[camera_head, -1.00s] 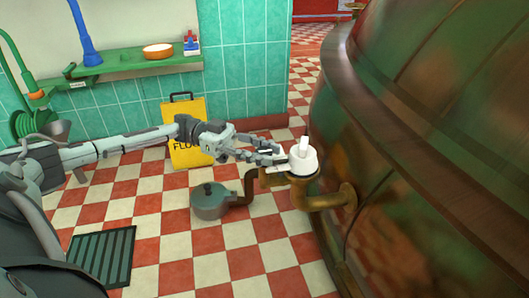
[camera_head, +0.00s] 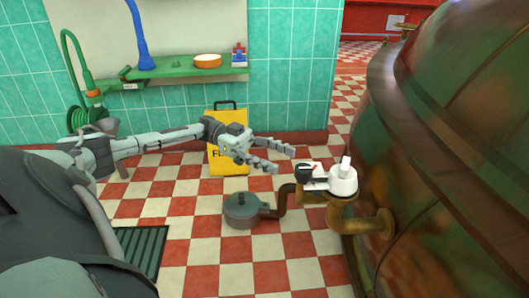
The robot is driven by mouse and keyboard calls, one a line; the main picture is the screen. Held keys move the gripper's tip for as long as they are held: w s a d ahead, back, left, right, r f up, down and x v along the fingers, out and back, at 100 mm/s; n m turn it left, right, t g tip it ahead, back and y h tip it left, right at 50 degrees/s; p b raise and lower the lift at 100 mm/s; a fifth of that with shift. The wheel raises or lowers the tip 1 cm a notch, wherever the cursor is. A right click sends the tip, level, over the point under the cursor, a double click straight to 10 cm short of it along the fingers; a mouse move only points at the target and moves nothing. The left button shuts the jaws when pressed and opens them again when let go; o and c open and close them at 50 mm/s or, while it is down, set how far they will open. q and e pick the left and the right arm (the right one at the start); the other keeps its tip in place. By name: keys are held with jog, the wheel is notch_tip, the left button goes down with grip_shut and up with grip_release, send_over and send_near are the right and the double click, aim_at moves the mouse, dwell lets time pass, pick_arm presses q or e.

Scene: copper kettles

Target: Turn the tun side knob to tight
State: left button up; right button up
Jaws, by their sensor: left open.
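The tun (camera_head: 440,150) is a big copper vessel with green patina, filling the right side. A brass pipe (camera_head: 372,224) comes out of its side and carries a white round knob (camera_head: 342,184) with an upright white grip on top. A small black and white plate (camera_head: 311,176) sits just left of the knob; its marks are too small to read. My left gripper (camera_head: 283,160) is open and empty, up and left of the plate and knob, apart from both. My right gripper is out of view.
A grey-green pot-like vessel (camera_head: 243,210) with a dark bent pipe stands on the checkered floor below my gripper. A yellow floor sign (camera_head: 228,155) stands behind my left arm. A green shelf (camera_head: 190,72) with an orange bowl (camera_head: 207,61) is on the tiled wall. A drain grate (camera_head: 143,250) lies lower left.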

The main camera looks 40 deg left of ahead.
pick_arm(q)
jog(key=a, duration=0.4)
jog(key=shift+s+a, duration=0.2)
jog(key=shift+s, duration=0.2)
